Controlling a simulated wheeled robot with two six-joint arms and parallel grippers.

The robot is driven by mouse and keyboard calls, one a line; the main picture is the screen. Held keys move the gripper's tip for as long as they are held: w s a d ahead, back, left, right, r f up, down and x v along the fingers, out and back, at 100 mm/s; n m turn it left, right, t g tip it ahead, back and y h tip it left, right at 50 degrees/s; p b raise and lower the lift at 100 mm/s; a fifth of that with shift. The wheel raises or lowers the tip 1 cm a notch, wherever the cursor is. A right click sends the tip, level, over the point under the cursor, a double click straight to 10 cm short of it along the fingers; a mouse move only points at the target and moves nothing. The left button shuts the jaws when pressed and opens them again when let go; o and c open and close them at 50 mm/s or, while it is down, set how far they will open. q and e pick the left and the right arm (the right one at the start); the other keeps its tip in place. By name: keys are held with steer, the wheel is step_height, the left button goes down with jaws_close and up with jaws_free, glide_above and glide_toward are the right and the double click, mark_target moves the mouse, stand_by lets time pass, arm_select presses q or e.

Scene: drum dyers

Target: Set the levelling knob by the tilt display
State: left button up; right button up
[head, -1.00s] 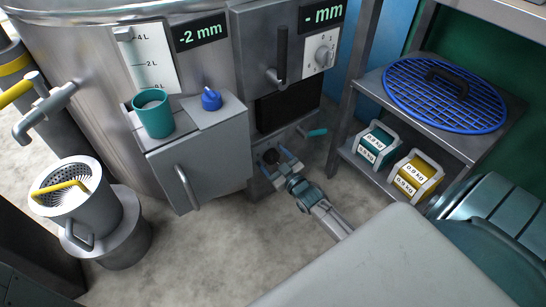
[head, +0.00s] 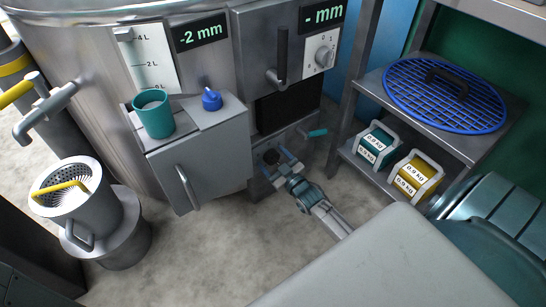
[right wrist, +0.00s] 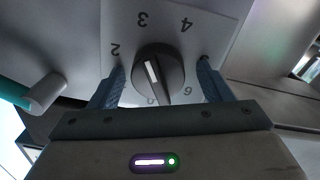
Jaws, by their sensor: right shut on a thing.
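The levelling knob (right wrist: 158,74) is dark and round with a white mark, on a pale numbered plate (right wrist: 122,22) in the right wrist view. The digits 2, 3, 4 and 6 show around it; the lower part of the dial is partly hidden. My right gripper (right wrist: 160,76) has its blue fingers on either side of the knob and is shut on it. In the head view my right gripper (head: 279,164) is at the low front panel, with the dark knob (head: 271,157) between its fingers. The tilt display (head: 200,33) reads -2 mm. My left gripper is not in view.
A second display (head: 322,14) shows "- mm" above another dial (head: 323,51). A teal-handled lever (head: 317,133) is just right of the low panel. A grey cabinet (head: 204,160) holds a teal cup (head: 153,114). A shelf with weights (head: 415,175) stands at right.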

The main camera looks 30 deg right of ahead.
steer(key=shift+w+d+r, duration=0.25)
steer(key=shift+w, duration=0.2)
steer(key=o, duration=0.5)
steer(key=shift+d, duration=0.1)
steer(key=shift+s+f, duration=0.1)
steer(key=shift+s, duration=0.1)
steer(key=shift+w, duration=0.1)
steer(key=shift+w, duration=0.1)
steer(key=shift+s, duration=0.25)
